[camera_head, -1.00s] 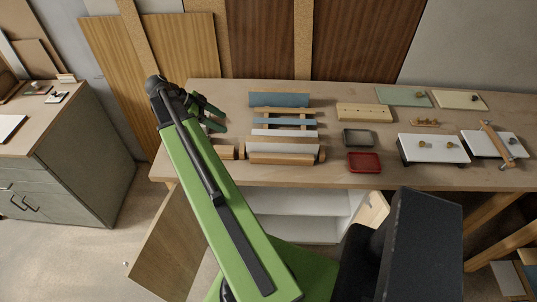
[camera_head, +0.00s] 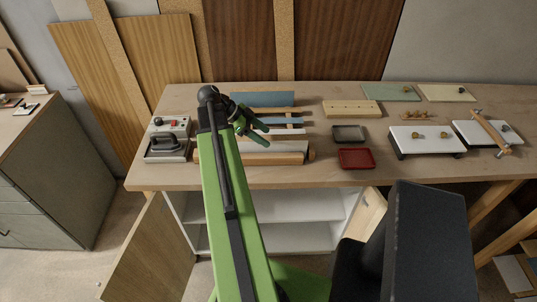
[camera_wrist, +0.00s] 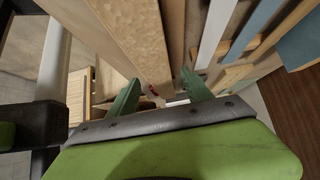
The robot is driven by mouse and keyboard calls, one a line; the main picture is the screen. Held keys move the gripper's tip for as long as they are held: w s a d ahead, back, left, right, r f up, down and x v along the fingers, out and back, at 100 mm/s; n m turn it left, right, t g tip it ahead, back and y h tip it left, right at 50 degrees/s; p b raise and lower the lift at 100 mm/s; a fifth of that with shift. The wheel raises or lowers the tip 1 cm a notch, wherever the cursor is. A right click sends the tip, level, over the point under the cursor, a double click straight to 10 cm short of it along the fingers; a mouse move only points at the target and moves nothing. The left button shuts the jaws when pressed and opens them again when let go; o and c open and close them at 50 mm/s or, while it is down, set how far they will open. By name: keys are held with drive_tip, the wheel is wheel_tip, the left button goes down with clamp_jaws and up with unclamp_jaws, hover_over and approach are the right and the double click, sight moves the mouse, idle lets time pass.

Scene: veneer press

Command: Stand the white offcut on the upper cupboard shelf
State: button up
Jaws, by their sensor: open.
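My gripper (camera_head: 254,127) is open, above the wooden rack of offcuts on the bench. A white strip (camera_head: 292,131), likely the white offcut, lies on the rack just right of the fingers, partly hidden by them. A wider pale board lies in front of it (camera_head: 275,147). In the wrist view, the open green fingers (camera_wrist: 160,78) sit over pale wood edges, with a white strip (camera_wrist: 215,35) to their right. Nothing is clearly held. The cupboard under the bench stands open; its upper shelf (camera_head: 290,215) is partly hidden by my arm, and its visible part looks empty.
Blue offcuts (camera_head: 262,99) lie at the rack's back. An iron (camera_head: 166,146) stands left of it. A red tray (camera_head: 356,158) and a dark tray (camera_head: 349,133) are to the right. An open cupboard door (camera_head: 150,250) sticks out at the lower left.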

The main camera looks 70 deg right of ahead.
sight(274, 142)
drive_tip(key=shift+s+d+f, duration=0.1)
drive_tip(key=shift+s+f, duration=0.05)
drive_tip(key=shift+s, duration=0.05)
drive_tip(key=b+x, duration=0.3)
drive_tip(key=x, duration=0.1)
drive_tip(key=shift+s+f+b, duration=0.15)
drive_tip(key=shift+f+b, duration=0.15)
drive_tip(key=shift+f, duration=0.15)
drive_tip(key=shift+s+d+f, duration=0.15)
drive_tip(key=shift+s+d, duration=0.05)
drive_tip(key=shift+s, duration=0.05)
drive_tip(key=shift+r, duration=0.2)
clamp_jaws()
idle(0.5)
